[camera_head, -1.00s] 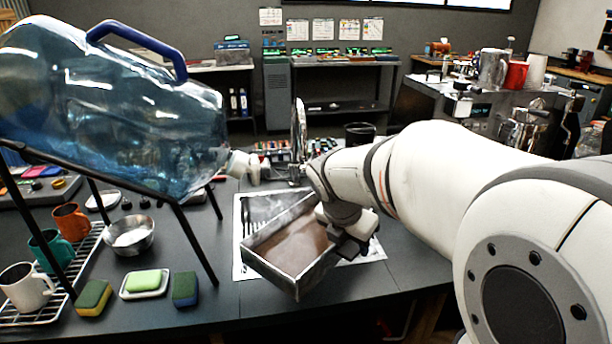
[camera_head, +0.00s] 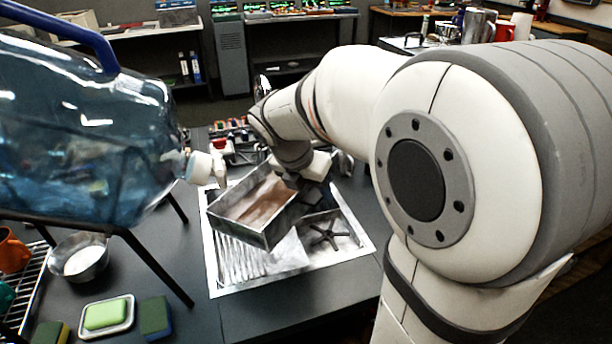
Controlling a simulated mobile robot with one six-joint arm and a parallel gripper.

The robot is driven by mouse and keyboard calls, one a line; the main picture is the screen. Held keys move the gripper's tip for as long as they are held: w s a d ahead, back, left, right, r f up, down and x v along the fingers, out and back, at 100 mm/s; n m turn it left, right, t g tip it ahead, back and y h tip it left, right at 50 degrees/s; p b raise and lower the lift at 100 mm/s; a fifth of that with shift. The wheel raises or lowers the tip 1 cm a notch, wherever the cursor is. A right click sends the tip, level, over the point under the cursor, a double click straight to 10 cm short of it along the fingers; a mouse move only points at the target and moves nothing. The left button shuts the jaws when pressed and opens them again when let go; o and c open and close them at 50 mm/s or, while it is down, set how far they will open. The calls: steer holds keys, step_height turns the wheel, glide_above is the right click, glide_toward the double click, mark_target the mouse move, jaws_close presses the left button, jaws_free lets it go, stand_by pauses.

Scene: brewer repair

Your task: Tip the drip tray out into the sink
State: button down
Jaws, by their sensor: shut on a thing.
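The drip tray (camera_head: 283,235) is a grey metal box with brown liquid inside. It is held above the sink (camera_head: 352,252), a steel unit with a ribbed drainboard on its left and a basin with a dark star-shaped piece on its right. My gripper (camera_head: 303,186) is shut on the tray's right, far side; its fingertips are partly hidden by the wrist and tray. The tray is slightly tilted, and the brown liquid is still in it. The tray hides part of the drainboard and the basin's far left.
A big blue water bottle (camera_head: 80,130) lies on a black stand at the left, its white tap (camera_head: 203,167) close to the tray's left corner. The counter right of the sink is partly hidden by my arm.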

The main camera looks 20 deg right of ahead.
steer(key=shift+w+a+r+g+p, duration=0.15)
steer(key=shift+r+p, duration=0.15)
steer(key=shift+r, duration=0.2)
steer(key=shift+w+a+r+g+p, duration=0.15)
steer(key=shift+r+p, duration=0.15)
steer(key=shift+r, duration=0.15)
steer(key=g+h+p, duration=0.1)
steer(key=w+a+r+h+p, duration=0.1)
steer(key=shift+w+a+r+n+g+p, duration=0.15)
steer(key=shift+r+n+g+p, duration=0.1)
steer(key=shift+n+g+p, duration=0.15)
steer(key=w+g+h+p, duration=0.1)
steer(key=p, duration=0.2)
steer(key=shift+a+r+p, duration=0.35)
steer(key=shift+r+p, duration=0.05)
steer(key=shift+w+a+h+p, duration=0.1)
steer(key=shift+h+p, duration=0.2)
steer(key=shift+p, duration=0.05)
steer(key=shift+g, duration=0.3)
stand_by(0.4)
